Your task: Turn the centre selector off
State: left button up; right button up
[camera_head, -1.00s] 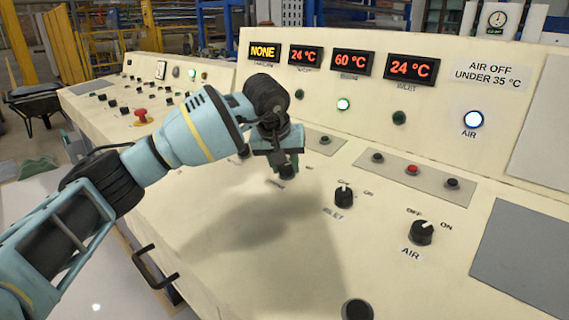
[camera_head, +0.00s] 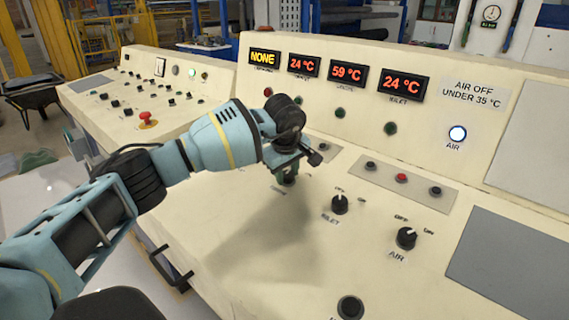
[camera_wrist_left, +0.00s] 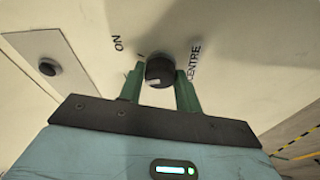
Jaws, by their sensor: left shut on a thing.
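The centre selector is a round black knob (camera_wrist_left: 159,71) in the left wrist view, with the words ON and CENTRE printed beside it. My left gripper (camera_wrist_left: 160,78) has its green fingers on both sides of the knob and is shut on it. In the head view my left gripper (camera_head: 287,172) points down at the panel and mostly hides the selector. The lamp (camera_head: 340,114) under the 59 °C display (camera_head: 346,75) is dark. A pale mark shows on the knob, but I cannot tell its exact setting. My right gripper is not in view.
The inlet selector (camera_head: 340,205) and air selector (camera_head: 406,239) stand to the right. The air lamp (camera_head: 457,134) is lit. A button strip (camera_head: 386,183) lies behind them. A handle (camera_head: 172,269) juts from the front.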

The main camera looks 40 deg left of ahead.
pick_arm(q)
jog(key=shift+w+r+n+p, duration=0.1)
jog(key=shift+r+n+p, duration=0.3)
jog(key=shift+n, duration=0.4)
jog(key=shift+f+n+g+p, duration=0.15)
jog(key=shift+n+g+p, duration=0.15)
jog(key=shift+n+p, duration=0.5)
jog(key=shift+f+n, duration=0.1)
jog(key=shift+n, duration=0.3)
jog(key=o, duration=1)
jog(key=shift+c, duration=0.2)
jog(key=v, duration=0.7)
jog(key=shift+r, duration=0.35)
jog(key=shift+d+f, duration=0.1)
